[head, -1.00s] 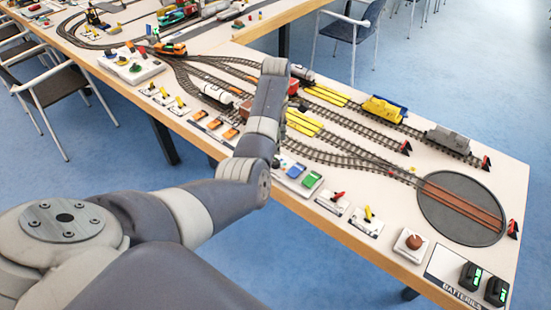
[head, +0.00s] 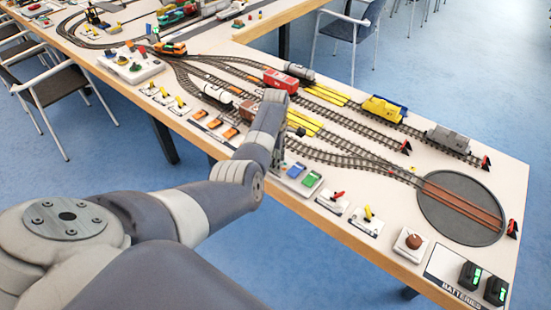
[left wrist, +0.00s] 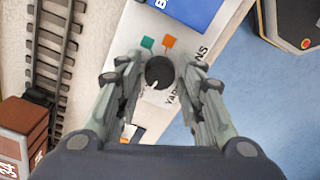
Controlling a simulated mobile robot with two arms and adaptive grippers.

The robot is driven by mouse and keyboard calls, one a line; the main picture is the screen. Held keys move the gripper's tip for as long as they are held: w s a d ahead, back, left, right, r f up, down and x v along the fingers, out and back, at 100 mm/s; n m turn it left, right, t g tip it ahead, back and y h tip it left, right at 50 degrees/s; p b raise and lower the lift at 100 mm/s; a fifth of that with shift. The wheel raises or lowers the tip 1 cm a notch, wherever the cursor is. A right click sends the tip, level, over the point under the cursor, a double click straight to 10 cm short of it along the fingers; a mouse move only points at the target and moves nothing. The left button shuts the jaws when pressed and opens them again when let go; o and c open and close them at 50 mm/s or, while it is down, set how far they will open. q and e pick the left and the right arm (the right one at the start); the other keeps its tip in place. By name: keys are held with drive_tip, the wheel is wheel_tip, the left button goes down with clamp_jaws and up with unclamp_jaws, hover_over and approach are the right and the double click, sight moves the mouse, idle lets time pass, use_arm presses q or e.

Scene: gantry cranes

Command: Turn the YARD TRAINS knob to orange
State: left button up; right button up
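The YARD TRAINS knob (left wrist: 159,72) is a round black knob on a white panel in the left wrist view. The panel's lettering is partly covered by a finger. My left gripper (left wrist: 160,66) is over the panel with one finger on each side of the knob; it looks open, with narrow gaps. In the head view my forearm and wrist hide the knob, and little of the gripper shows. My right gripper is not in view.
A blue button (head: 296,169) and a green button (head: 312,178) are close to the right of my wrist. Tracks with a red wagon (head: 281,80) and a brown wagon (head: 250,110) run behind. Red and yellow levers, a turntable (head: 462,208) and batteries stand further right.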

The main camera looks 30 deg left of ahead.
use_arm(q)
drive_tip(key=c, duration=0.5)
